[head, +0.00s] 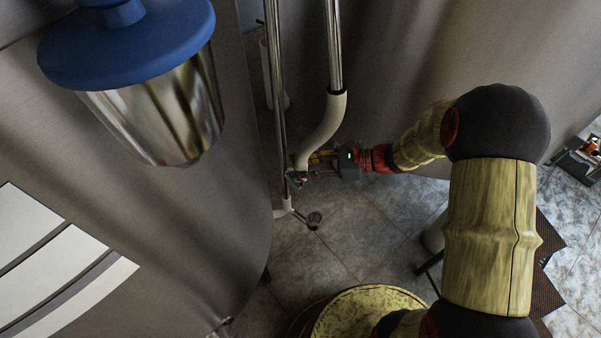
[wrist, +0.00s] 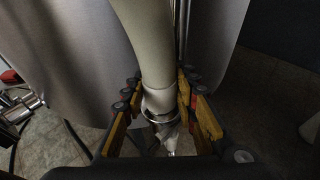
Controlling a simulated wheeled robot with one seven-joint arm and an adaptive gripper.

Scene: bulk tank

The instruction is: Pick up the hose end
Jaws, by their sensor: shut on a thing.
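The cream hose (head: 324,131) hangs from a vertical metal pipe in the head view and curves down to its lower end. My gripper (head: 308,167) reaches in from the right at that lower end. In the wrist view the hose end (wrist: 160,101), with a metal ring and fitting below it, lies between the two yellow fingers of my gripper (wrist: 162,112). The gripper is shut on the hose end. The tip of the fitting is partly hidden by the gripper's body.
Large metal tank walls (head: 420,60) stand behind and to the left. A second vertical metal pipe (head: 274,90) runs close beside the hose. A blue-topped metal vessel (head: 160,110) fills the upper left. Tiled floor (head: 345,235) lies open below the gripper.

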